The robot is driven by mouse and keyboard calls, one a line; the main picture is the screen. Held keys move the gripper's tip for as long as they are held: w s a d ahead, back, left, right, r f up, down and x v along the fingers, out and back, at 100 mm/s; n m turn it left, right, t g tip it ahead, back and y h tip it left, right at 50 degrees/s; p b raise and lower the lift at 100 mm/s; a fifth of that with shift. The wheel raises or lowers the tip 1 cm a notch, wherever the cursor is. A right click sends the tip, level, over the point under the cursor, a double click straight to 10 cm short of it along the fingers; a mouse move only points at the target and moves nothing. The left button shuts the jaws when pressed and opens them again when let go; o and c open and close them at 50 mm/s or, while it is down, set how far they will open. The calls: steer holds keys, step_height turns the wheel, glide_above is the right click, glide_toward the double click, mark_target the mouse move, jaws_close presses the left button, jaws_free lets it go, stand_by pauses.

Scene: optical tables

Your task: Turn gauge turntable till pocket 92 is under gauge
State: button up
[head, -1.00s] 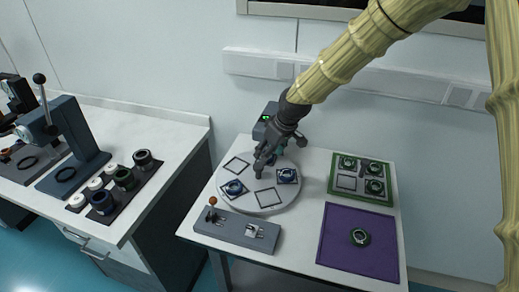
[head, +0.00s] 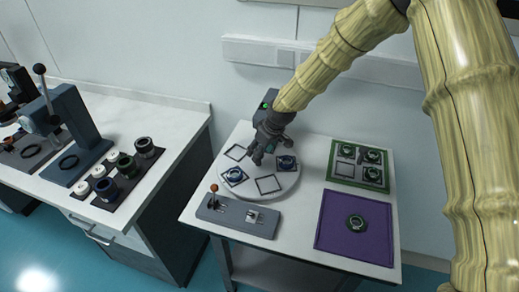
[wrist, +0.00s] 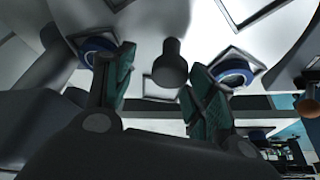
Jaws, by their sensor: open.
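The white gauge turntable (head: 252,190) carries square-outlined pockets. Two hold blue rings, one at left (head: 235,175) and one at right (head: 286,162). An empty pocket (head: 268,184) lies at the front, another (head: 235,152) at the back left. No pocket numbers are readable. My gripper (head: 258,156) is over the turntable's middle, its jaws open. In the wrist view, a dark round-topped peg (wrist: 171,66) shows between the two green-padded fingers, with a gap on each side. The gauge (head: 266,105), a dark housing with a green light, stands behind, partly hidden by my gripper.
In front is a grey base with an orange-knobbed lever (head: 214,188). At right lie a green-framed tray (head: 333,166) with rings and a purple mat (head: 335,240) with one ring (head: 355,222). A bench with a press (head: 75,130) stands left.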

steer(key=shift+a+f, duration=0.1)
steer(key=shift+f, duration=0.05)
steer(key=shift+s+a+r, duration=0.1)
steer(key=shift+s+r, duration=0.2)
steer(key=shift+s, duration=0.25)
steer(key=shift+s+r, duration=0.3)
steer(key=shift+s, duration=0.2)
steer(key=shift+w+f, duration=0.75)
steer(key=shift+w, duration=0.05)
steer(key=c, duration=0.5)
steer(key=shift+s+r, duration=0.1)
steer(key=shift+r, duration=0.05)
steer(key=c, duration=0.7)
steer(key=shift+r, duration=0.1)
jaws_close()
